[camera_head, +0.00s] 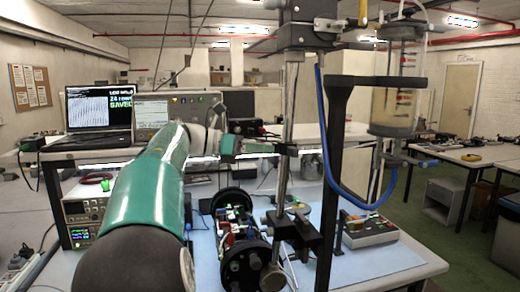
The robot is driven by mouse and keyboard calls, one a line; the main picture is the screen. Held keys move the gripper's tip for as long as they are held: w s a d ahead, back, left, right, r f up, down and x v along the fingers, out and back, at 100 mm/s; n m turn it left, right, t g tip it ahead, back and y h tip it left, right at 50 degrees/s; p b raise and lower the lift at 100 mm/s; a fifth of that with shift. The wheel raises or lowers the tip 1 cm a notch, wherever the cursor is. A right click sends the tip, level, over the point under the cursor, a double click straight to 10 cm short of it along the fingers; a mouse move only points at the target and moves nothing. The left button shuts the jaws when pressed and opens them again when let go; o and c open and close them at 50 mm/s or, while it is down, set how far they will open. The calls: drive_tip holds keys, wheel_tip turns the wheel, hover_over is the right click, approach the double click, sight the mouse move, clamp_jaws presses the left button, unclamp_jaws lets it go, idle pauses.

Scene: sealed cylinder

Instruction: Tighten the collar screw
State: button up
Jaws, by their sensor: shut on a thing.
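My green and dark arm reaches from the lower left to the upright metal rod (289,95) of a stand. My gripper (277,149) is at the rod, about halfway up, shut on a small part there that I take to be the collar screw. The screw and fingertips are too small and covered to make out clearly. A clear sealed cylinder (398,85) with a cloudy, brownish lower part hangs upright to the right of the stand. A dark clamp block (302,232) with knobs sits lower on the rod.
A blue hose (322,130) loops from the stand's top down under the cylinder. A black upright post (330,190) stands close right of the rod. A round-ended device (238,225) and a keypad box (368,230) occupy the bench. A laptop (98,112) sits behind left.

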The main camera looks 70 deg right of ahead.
drive_tip(key=shift+s, duration=0.25)
drive_tip(key=o, duration=1)
drive_tip(key=shift+s+d, duration=0.1)
drive_tip(key=shift+d, duration=0.05)
drive_tip(key=v, duration=1.4)
drive_tip(key=shift+w, duration=0.25)
drive_tip(key=shift+f, duration=0.1)
drive_tip(key=w+a+f+m+t+y, duration=0.1)
drive_tip(key=w+a+f+t, duration=0.2)
drive_tip(key=a+f+t, duration=0.45)
drive_tip(key=w+a+f+m+t, duration=0.1)
drive_tip(key=w+a+f+t, duration=0.4)
drive_tip(key=a+f, duration=0.4)
drive_tip(key=s+a+f+m+t+y, duration=0.1)
drive_tip(key=a+f, duration=0.3)
drive_tip(key=a, duration=0.6)
drive_tip(key=s+a+f+m+t+y, duration=0.2)
drive_tip(key=a+f, duration=0.3)
drive_tip(key=a, duration=0.5)
drive_tip(key=s+a+f+m+t+y, duration=0.2)
drive_tip(key=a+f+m+t+y, duration=0.1)
drive_tip(key=a, duration=0.6)
drive_tip(key=shift+a+f+t+y, duration=0.4)
drive_tip(key=shift+f+t, duration=0.15)
drive_tip(key=shift+f, duration=0.25)
